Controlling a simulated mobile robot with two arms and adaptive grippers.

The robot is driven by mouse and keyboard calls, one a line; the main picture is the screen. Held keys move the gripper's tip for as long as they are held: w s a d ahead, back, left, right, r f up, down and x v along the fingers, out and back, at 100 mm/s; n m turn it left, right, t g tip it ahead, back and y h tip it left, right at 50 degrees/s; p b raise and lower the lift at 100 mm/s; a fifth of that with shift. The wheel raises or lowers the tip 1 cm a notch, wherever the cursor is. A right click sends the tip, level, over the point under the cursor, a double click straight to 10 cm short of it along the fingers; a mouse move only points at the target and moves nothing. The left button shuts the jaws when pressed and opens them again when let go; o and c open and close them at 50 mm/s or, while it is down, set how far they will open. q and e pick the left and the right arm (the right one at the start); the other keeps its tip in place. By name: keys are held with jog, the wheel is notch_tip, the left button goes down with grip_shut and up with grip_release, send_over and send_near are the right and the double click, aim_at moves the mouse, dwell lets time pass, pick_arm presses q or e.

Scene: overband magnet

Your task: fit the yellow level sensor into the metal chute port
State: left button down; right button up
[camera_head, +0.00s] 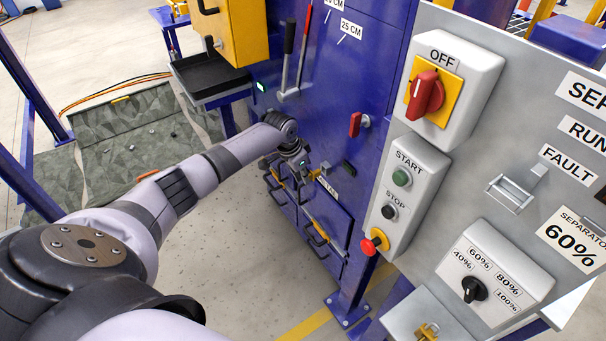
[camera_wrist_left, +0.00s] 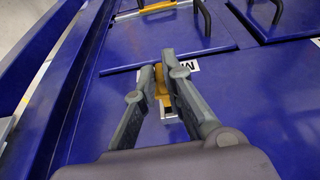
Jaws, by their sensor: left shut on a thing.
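My left gripper (camera_head: 302,165) reaches to the blue cabinet front, above the lower doors. In the left wrist view, my left gripper (camera_wrist_left: 163,72) is shut on a small yellow piece (camera_wrist_left: 163,91), which sits between the fingers close to the blue panel. I cannot tell whether this piece is the level sensor or a latch on the panel. The fingers hide part of it. A partly covered white label (camera_wrist_left: 189,66) is beside the fingertips. I cannot make out a metal chute port in either view. My right gripper is out of view.
The blue cabinet (camera_head: 335,95) carries a red handle (camera_head: 356,124) and lower doors with dark handles (camera_head: 315,236). A grey control panel (camera_head: 510,130) with knobs and buttons stands at the right. A black tray (camera_head: 207,78) is at the left, with open floor (camera_head: 225,240) below my arm.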

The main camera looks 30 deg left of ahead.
aim_at(313, 172)
pick_arm(q)
jog(key=shift+w+d, duration=0.1)
jog(key=shift+w, duration=0.15)
jog(key=shift+w+d+b, duration=0.3)
jog(key=shift+w+b, duration=0.25)
jog(key=shift+w, duration=0.1)
jog(key=shift+w+d+b, duration=0.25)
jog(key=shift+w+b, duration=0.3)
jog(key=shift+w, duration=0.1)
dwell(0.4)
jog(key=c, duration=1.6)
grip_release()
jog(key=shift+w, duration=0.1)
jog(key=shift+r, duration=0.1)
jog(key=v, duration=1.1)
jog(key=shift+r, duration=0.4)
jog(key=shift+a, duration=0.1)
jog(key=o, duration=1.4)
